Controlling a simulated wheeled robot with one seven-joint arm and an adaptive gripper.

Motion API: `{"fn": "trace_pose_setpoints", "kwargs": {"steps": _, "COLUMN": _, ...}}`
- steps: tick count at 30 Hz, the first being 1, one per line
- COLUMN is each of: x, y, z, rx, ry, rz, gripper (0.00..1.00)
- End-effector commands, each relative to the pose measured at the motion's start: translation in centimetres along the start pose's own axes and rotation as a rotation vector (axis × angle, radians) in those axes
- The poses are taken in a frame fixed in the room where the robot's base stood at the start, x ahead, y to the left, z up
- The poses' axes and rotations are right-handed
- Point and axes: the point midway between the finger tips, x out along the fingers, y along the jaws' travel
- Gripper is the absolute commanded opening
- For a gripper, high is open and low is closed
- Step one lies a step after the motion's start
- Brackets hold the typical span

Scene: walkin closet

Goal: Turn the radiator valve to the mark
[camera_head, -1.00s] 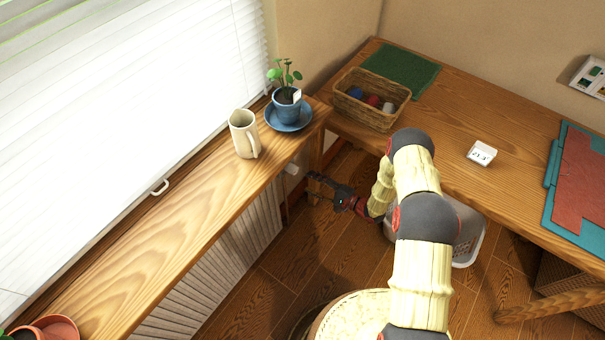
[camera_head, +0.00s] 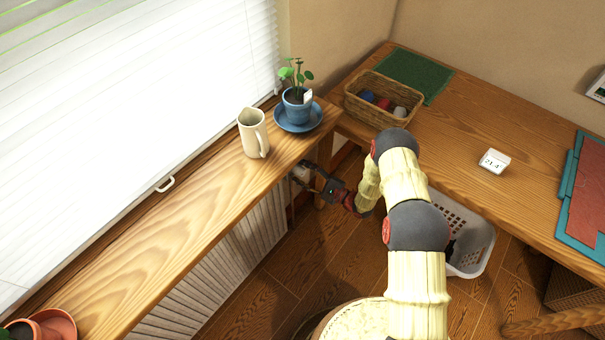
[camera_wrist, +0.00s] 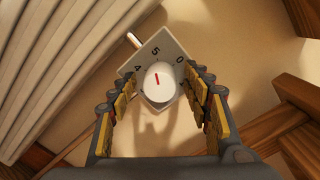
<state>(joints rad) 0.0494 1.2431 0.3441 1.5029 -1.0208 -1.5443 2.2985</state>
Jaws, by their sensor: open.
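The radiator valve (camera_wrist: 158,90) is a white rounded knob with a short red line, in front of a pale square plate (camera_wrist: 176,47) marked 4, 5 and 0. In the wrist view the red line points roughly up, towards the side with the 5; its exact reading is hard to tell. My gripper (camera_wrist: 160,98) is open, its yellow-padded fingers on either side of the knob. Contact cannot be made out. In the head view my gripper (camera_head: 312,178) is at the valve, below the end of the sill, and largely covers it.
The ribbed radiator (camera_head: 245,245) runs under the wooden sill (camera_head: 190,215), which bears a cream jug (camera_head: 253,134) and a potted plant (camera_head: 297,105). A wooden desk (camera_head: 455,135) stands right, with a white basket (camera_head: 470,240) below it. Wooden legs are close by the valve.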

Motion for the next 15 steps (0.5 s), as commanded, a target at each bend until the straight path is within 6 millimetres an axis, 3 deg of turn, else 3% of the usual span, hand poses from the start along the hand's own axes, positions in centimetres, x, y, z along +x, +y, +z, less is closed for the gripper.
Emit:
{"fn": "trace_pose_setpoints", "kwargs": {"steps": 6, "x": 0.04, "y": -0.04, "z": -0.01, "rx": -0.001, "ry": 0.000, "rz": 0.000, "gripper": 0.49}}
{"fn": "trace_pose_setpoints", "kwargs": {"steps": 15, "x": 0.03, "y": -0.04, "z": -0.01, "rx": -0.001, "ry": 0.000, "rz": 0.000, "gripper": 0.33}}
